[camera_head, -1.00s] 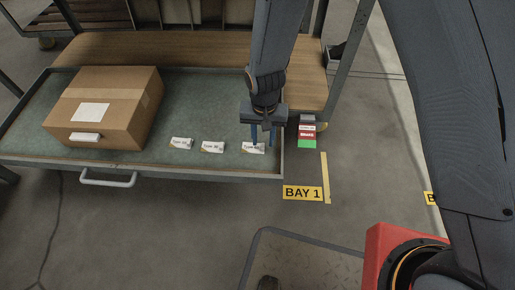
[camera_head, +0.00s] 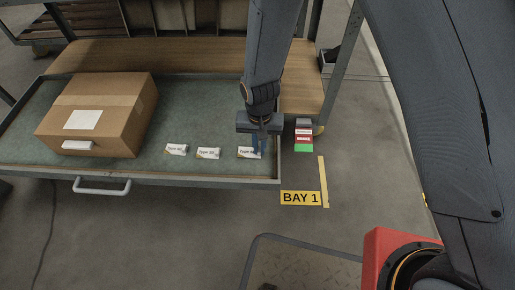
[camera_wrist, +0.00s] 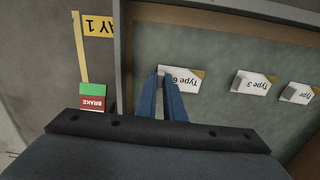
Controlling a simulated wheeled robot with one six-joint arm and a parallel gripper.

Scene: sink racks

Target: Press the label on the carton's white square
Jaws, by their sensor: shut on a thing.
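The brown carton (camera_head: 125,115) sits at the left end of the drawer (camera_head: 190,174). Its white square (camera_head: 83,120) is on top, with no label on it. My gripper (camera_head: 258,150) points down at the drawer's right end, shut on the rightmost label (camera_head: 244,153).
Two other labels, the middle one (camera_head: 208,153) and the left one (camera_head: 176,149), lie between carton and gripper. A wooden shelf (camera_head: 190,58) is behind the drawer. A red and green brake box (camera_head: 303,136) stands beyond the drawer's right edge.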

